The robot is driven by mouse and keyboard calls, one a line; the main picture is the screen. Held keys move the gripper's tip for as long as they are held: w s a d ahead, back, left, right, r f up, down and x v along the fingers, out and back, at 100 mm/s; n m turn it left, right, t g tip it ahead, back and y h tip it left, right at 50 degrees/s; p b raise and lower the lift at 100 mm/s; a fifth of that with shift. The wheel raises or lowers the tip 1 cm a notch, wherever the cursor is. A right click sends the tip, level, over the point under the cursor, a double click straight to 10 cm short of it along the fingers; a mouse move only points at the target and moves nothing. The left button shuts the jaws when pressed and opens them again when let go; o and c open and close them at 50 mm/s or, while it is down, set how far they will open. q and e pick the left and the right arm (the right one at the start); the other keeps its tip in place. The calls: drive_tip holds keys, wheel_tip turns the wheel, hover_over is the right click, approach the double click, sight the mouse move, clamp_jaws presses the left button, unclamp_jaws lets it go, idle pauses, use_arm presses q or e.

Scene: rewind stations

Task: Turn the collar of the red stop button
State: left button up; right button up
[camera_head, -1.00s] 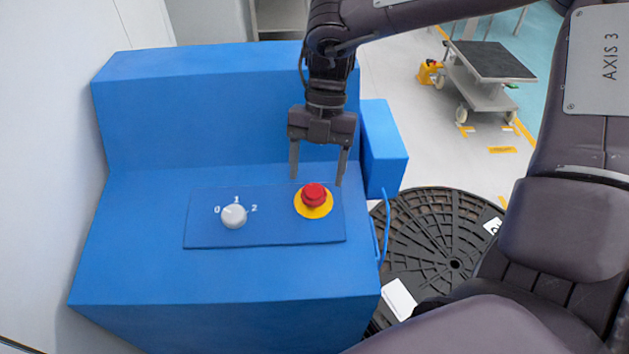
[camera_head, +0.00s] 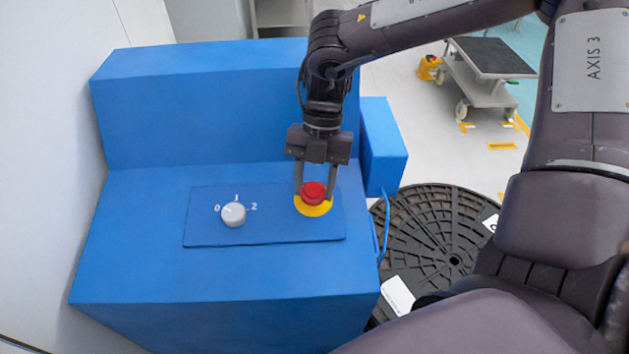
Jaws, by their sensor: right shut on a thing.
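The red stop button (camera_head: 314,191) sits on a yellow round base (camera_head: 313,209) at the right end of the blue control panel (camera_head: 270,230). My right gripper (camera_head: 315,194) reaches down from above, with one finger on each side of the red button. It is shut on the red button's collar. The lower fingertips are partly hidden behind the button. My left gripper is not in view.
A white rotary knob (camera_head: 233,213) marked 0, 1, 2 stands on the panel left of the button. The blue console (camera_head: 220,110) rises behind it. A black slotted disc (camera_head: 420,235) and a trolley (camera_head: 485,75) are to the right.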

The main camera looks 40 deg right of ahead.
drive_tip(key=shift+f+m+b, duration=0.15)
drive_tip(key=shift+m+b, duration=0.35)
drive_tip(key=shift+b, duration=0.2)
drive_tip(key=shift+s+m+t+y+b, duration=0.1)
drive_tip(key=shift+m+t+y+b, duration=0.5)
drive_tip(key=shift+m+b, duration=0.4)
drive_tip(key=shift+s+m+t+b, duration=0.1)
drive_tip(key=shift+m+t+b, duration=0.4)
drive_tip(key=shift+m, duration=0.5)
drive_tip(key=shift+s+d+m+t, duration=0.1)
drive_tip(key=shift+m+t, duration=0.4)
drive_tip(key=shift+m, duration=0.4)
drive_tip(key=shift+b, duration=0.3)
drive_tip(key=o, duration=1)
drive_tip(key=v, duration=0.8)
